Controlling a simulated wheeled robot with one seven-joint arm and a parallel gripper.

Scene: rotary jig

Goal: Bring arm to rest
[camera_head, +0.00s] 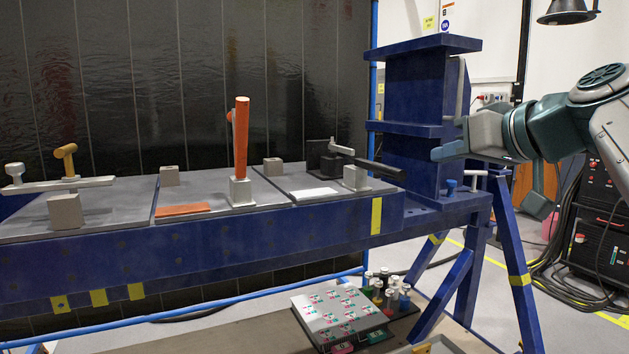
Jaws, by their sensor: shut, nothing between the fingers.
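My arm (560,125) reaches in from the right edge. My gripper (440,152) is at its end, pointing left, in front of the blue column of the jig (412,90). The fingers look shut and hold nothing. I cannot tell from this view whether the gripper touches the column or is only in front of it.
The blue jig beam (200,250) spans the left and middle, bearing grey plates, an upright orange bar (241,140) and several grey blocks. A blue leg (515,270) stands below my arm. A board with coloured pieces (338,315) lies low in front. Black cabinets (597,235) stand right.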

